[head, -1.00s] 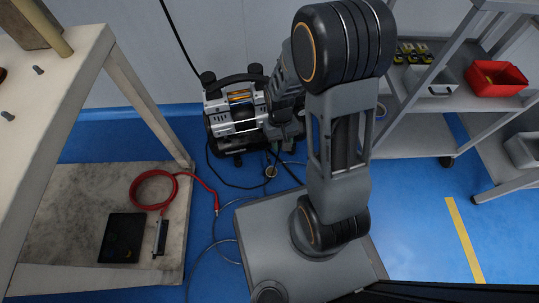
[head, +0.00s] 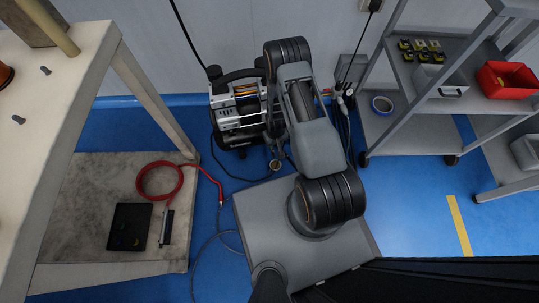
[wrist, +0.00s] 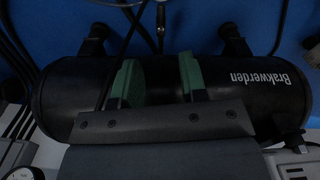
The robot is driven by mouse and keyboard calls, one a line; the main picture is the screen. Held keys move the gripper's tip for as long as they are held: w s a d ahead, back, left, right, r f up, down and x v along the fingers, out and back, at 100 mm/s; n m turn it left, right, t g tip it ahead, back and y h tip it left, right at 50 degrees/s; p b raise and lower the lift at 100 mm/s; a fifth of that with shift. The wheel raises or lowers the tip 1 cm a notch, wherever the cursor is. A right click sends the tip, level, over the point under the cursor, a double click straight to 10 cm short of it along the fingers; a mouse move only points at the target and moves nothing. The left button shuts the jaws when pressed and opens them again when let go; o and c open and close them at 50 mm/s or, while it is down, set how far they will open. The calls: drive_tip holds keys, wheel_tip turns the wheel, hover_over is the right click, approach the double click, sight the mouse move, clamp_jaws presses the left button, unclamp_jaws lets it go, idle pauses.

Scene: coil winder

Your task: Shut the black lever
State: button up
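In the wrist view my gripper (wrist: 160,80) has two green-padded fingers, spread apart with nothing between them. It is over the black air tank (wrist: 262,92) marked "Brakwerden", which fills the middle of that view. In the head view the compressor (head: 238,112) stands on the blue floor by the wall, partly behind my arm.
A red hose (head: 158,181) and a black tablet-like plate (head: 129,227) lie on the low shelf of the left table. A grey shelf rack with a red bin (head: 507,80) stands at the right. Cables run along the floor and wall near the compressor.

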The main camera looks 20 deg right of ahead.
sight(274, 154)
wheel_tip(274, 154, down, 11)
drive_tip(key=b, duration=0.4)
drive_tip(key=shift+w+a, duration=0.1)
clamp_jaws()
